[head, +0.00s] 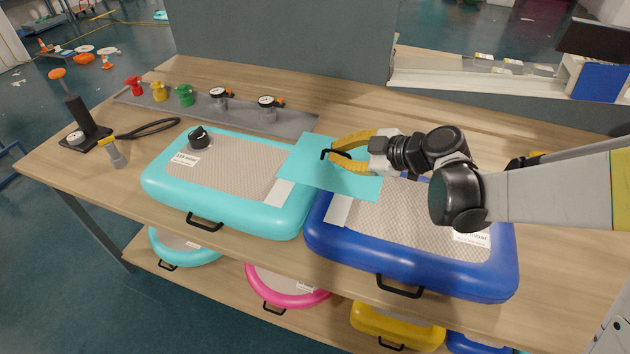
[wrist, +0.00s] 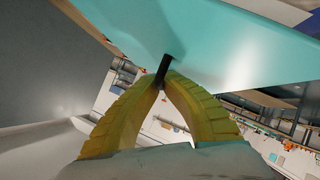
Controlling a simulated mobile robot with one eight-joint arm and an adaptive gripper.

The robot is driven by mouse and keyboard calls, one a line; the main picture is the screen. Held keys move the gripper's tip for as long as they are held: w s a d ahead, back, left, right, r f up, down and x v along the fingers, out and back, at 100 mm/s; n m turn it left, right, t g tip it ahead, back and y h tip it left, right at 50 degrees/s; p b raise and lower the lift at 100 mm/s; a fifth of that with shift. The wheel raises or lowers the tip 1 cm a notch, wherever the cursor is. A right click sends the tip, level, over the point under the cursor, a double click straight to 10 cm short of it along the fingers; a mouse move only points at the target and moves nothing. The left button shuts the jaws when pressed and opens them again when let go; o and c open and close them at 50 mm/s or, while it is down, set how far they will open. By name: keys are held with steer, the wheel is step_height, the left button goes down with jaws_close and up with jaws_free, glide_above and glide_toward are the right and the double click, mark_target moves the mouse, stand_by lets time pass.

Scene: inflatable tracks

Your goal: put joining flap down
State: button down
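The joining flap (head: 310,165) is a flat turquoise sheet with a black handle (head: 335,154). It spans the gap between the turquoise inflatable track (head: 160,187) and the blue inflatable track (head: 330,230), tilted and seemingly above them. My gripper (head: 334,157) comes from the right, its yellow fingers closed around the black handle. In the wrist view the fingertips (wrist: 164,78) meet at the handle (wrist: 163,70), with the flap (wrist: 220,45) beyond. Part of the blue track is hidden behind my arm. Each track has a pale strip at its facing edge.
A grey tray (head: 240,118) at the back holds red, yellow and green fittings and two gauges. A black valve (head: 199,137) sits on the turquoise track. A hand pump (head: 82,120) stands at the left. More tracks lie on the shelf below. Bare tabletop lies at front right.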

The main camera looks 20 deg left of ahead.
mark_target(316, 161)
steer(key=a+f, duration=0.1)
steer(key=a+f+b, duration=0.1)
steer(key=a, duration=0.1)
steer(key=a+f, duration=0.1)
steer(key=shift+s+a, duration=0.3)
steer(key=shift+f+b, duration=1.1)
steer(key=shift+f, duration=0.75)
steer(key=shift+f+b, duration=0.45)
steer(key=shift+f, duration=0.05)
steer(key=c, duration=1.6)
jaws_free()
steer(key=shift+r, duration=0.1)
